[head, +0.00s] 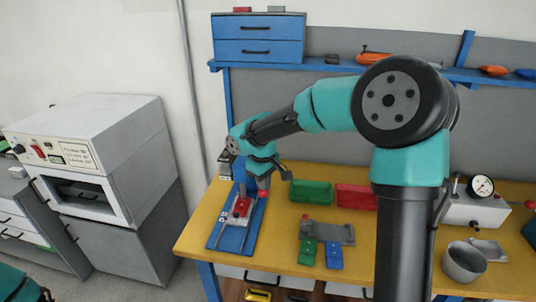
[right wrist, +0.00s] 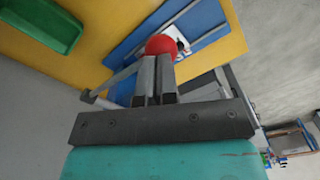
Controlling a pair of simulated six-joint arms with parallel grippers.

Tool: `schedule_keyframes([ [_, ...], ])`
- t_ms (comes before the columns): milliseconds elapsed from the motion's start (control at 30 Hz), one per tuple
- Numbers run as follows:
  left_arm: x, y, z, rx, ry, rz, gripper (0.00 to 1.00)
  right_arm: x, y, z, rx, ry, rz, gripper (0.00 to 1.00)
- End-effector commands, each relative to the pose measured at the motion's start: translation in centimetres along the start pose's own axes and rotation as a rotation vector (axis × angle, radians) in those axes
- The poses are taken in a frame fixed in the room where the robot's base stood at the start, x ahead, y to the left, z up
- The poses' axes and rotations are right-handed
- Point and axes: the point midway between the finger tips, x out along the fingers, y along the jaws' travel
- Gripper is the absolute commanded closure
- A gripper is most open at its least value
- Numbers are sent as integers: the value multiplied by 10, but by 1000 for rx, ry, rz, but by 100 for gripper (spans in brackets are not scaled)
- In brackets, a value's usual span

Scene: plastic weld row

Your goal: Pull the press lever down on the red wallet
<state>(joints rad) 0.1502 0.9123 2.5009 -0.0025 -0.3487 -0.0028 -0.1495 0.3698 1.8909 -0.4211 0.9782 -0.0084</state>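The press stands on a blue base plate (head: 225,236) at the left end of the yellow table. My arm hides much of the lever. My left gripper (head: 45,295) barely shows at the bottom left corner.
A green bin (head: 311,192) and a red bin (head: 356,197) stand right of the press. A grey fixture (head: 330,232) with green and blue parts is in front of them. A metal bowl (head: 464,262) and a dial gauge (head: 481,186) are at the right. A white oven (head: 90,150) stands left.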

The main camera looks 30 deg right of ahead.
Motion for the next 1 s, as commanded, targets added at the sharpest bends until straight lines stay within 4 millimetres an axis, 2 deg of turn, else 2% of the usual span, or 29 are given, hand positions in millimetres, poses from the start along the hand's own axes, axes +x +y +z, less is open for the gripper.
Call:
schedule_keyframes([
  [267,0,0,0,0,0,0,57,-10,3,-2,1,2,1,100],
  [1000,0,0,0,0,0,0,57,-76,22,-13,0,1,0,100],
])
